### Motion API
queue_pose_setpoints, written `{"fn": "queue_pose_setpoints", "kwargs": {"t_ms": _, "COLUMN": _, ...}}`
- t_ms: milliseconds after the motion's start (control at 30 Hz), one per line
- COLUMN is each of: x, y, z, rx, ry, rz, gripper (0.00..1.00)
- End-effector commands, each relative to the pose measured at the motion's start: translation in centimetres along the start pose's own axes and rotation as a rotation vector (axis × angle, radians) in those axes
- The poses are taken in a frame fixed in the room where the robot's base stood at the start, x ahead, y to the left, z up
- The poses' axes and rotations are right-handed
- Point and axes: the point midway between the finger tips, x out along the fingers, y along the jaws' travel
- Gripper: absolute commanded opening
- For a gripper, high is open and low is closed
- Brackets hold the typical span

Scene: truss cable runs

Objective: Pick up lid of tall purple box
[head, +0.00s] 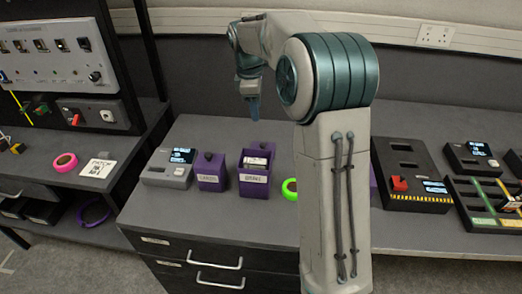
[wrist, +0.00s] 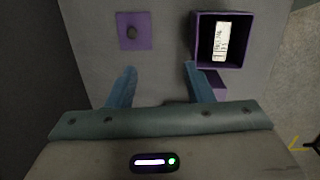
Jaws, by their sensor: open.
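The tall purple box (head: 254,188) stands open on the bench, with a white label on its front. The wrist view shows it from above (wrist: 194,45), a printed card inside. My gripper (head: 254,108) hangs above and behind the open box. In the wrist view its blue fingers (wrist: 159,72) are spread and empty, with the lid beyond the left fingertip.
A shorter purple box with a knobbed lid (head: 210,172) stands left of the open one; a grey device (head: 168,168) is further left. A green ring (head: 289,189) lies to the right. My arm hides the middle of the bench. A black panel (head: 410,175) lies further right.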

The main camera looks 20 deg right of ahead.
Motion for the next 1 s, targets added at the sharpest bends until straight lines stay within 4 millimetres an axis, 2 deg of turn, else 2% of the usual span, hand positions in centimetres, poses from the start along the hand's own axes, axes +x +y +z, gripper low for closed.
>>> {"fn": "queue_pose_setpoints", "kwargs": {"t_ms": 33, "x": 1.8, "y": 1.6, "z": -0.4, "rx": -0.055, "ry": -0.003, "rz": -0.013, "gripper": 0.47}}
{"fn": "queue_pose_setpoints", "kwargs": {"t_ms": 100, "x": 3.4, "y": 3.4, "z": -0.8, "rx": -0.135, "ry": -0.006, "rz": -0.025, "gripper": 0.47}}
{"fn": "queue_pose_setpoints", "kwargs": {"t_ms": 200, "x": 5.4, "y": 5.4, "z": -1.1, "rx": -0.229, "ry": -0.008, "rz": -0.042, "gripper": 0.47}}
{"fn": "queue_pose_setpoints", "kwargs": {"t_ms": 333, "x": 7.3, "y": 7.0, "z": -1.3, "rx": -0.313, "ry": -0.007, "rz": -0.057, "gripper": 0.47}}
{"fn": "queue_pose_setpoints", "kwargs": {"t_ms": 567, "x": 9.3, "y": 7.7, "z": -1.2, "rx": -0.358, "ry": -0.008, "rz": -0.067, "gripper": 0.47}}
{"fn": "queue_pose_setpoints", "kwargs": {"t_ms": 800, "x": 14.0, "y": 7.4, "z": -1.1, "rx": -0.357, "ry": -0.008, "rz": -0.068, "gripper": 0.47}}
{"fn": "queue_pose_setpoints", "kwargs": {"t_ms": 1000, "x": 16.4, "y": 7.3, "z": -1.1, "rx": -0.356, "ry": -0.008, "rz": -0.066, "gripper": 0.47}}
